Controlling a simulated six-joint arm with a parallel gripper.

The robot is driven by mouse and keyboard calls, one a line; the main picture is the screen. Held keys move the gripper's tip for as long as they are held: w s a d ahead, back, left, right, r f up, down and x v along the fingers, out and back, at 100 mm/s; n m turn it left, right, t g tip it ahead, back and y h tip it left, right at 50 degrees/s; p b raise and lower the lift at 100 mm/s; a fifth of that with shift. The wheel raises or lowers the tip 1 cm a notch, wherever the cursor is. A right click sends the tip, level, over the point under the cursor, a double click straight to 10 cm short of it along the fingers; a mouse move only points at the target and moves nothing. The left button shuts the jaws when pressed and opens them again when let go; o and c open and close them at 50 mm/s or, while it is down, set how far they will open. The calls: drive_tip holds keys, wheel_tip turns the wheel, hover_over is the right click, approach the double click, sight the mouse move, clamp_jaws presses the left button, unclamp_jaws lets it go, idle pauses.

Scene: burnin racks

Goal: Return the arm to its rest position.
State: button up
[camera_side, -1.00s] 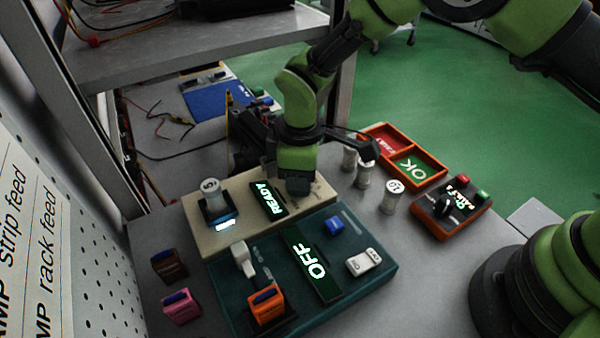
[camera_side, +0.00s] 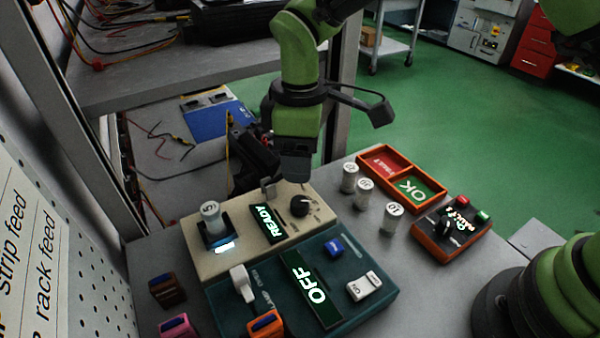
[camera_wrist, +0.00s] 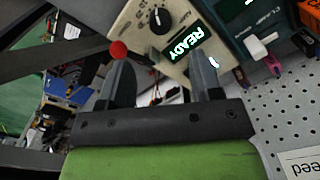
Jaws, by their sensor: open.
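My gripper (camera_wrist: 160,85) is open and empty; its two dark fingers stand apart in the wrist view. In the side view my arm's end hangs above the back of the beige unit, clear of it, and the fingertips there are hard to make out. The beige unit (camera_side: 207,262) has a lit READY display (camera_side: 267,223), a black knob (camera_side: 299,206) and a socket holding a white-capped cylinder (camera_side: 211,214). The READY display also shows in the wrist view (camera_wrist: 183,45), just beyond the fingers.
A teal unit (camera_side: 365,312) with an OFF display (camera_side: 312,287) stands in front. Several white cylinders (camera_side: 391,217), an orange tray (camera_side: 362,180) and a black-topped control box (camera_side: 452,229) stand to the right. A metal post (camera_side: 342,95) and shelf (camera_side: 150,62) are behind.

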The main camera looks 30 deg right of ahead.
drive_tip(key=shift+r, duration=0.35)
drive_tip(key=s+d+r+m+t+y, duration=0.1)
drive_tip(key=s+d+r+m+t, duration=0.1)
drive_tip(key=s+d+r+m, duration=0.45)
drive_tip(key=s+d+r+m+t+y, duration=0.1)
drive_tip(key=d+r, duration=0.2)
drive_tip(key=r, duration=0.6)
drive_tip(key=s+d+r+m+t, duration=0.1)
drive_tip(key=s+d+m+t, duration=0.3)
drive_tip(key=s+m, duration=0.3)
drive_tip(key=s+d, duration=0.1)
drive_tip(key=s, duration=0.4)
drive_tip(key=shift+s+d+r, duration=0.15)
drive_tip(key=shift+s+d, duration=0.15)
drive_tip(key=shift+s, duration=0.05)
